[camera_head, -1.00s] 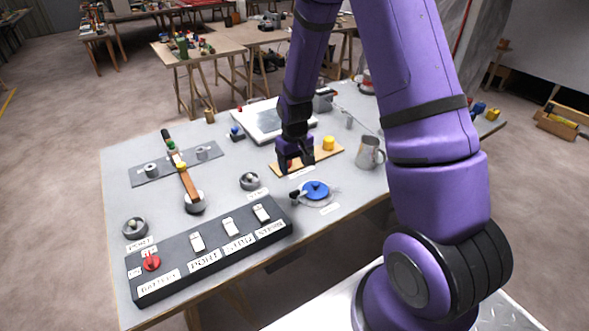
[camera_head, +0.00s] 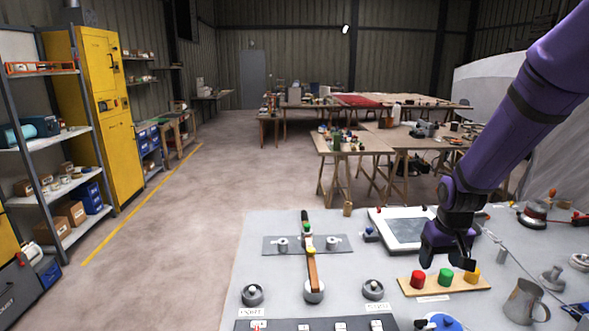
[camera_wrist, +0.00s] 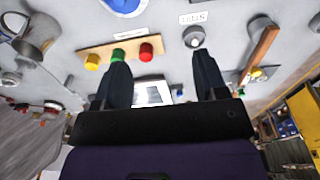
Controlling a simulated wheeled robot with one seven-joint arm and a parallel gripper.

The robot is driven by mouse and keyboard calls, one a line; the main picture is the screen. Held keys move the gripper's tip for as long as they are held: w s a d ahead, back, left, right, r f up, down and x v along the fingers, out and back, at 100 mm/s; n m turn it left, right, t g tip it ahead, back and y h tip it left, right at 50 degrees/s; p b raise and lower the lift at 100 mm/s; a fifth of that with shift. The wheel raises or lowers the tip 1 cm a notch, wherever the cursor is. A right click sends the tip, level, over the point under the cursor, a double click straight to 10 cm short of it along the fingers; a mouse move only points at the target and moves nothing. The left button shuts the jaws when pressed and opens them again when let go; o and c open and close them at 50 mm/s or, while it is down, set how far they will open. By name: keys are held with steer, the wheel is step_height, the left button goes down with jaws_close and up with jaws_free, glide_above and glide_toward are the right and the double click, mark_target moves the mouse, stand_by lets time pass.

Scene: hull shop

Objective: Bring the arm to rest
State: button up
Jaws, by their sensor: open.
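My gripper (camera_head: 449,254) hangs over the table (camera_head: 390,254) just behind a wooden strip (camera_head: 440,286). The arm reaches in from the upper right in the head view.
A metal mug (camera_head: 522,303) stands right of the strip. A lever (camera_head: 312,272) and a white-framed panel (camera_head: 403,231) are on the table. A switch box (camera_head: 300,325) is at the front edge. Open floor (camera_head: 190,260) lies left, with a yellow cabinet (camera_head: 105,110) beyond.

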steer(key=s+a+r+t, duration=0.2)
steer(key=s+r, duration=0.9)
steer(key=s, duration=0.1)
steer(key=s+a+r+t, duration=0.1)
steer(key=s+r+t, duration=0.1)
steer(key=s+r, duration=1)
steer(key=shift+a, duration=0.35)
steer(key=shift+s, duration=0.1)
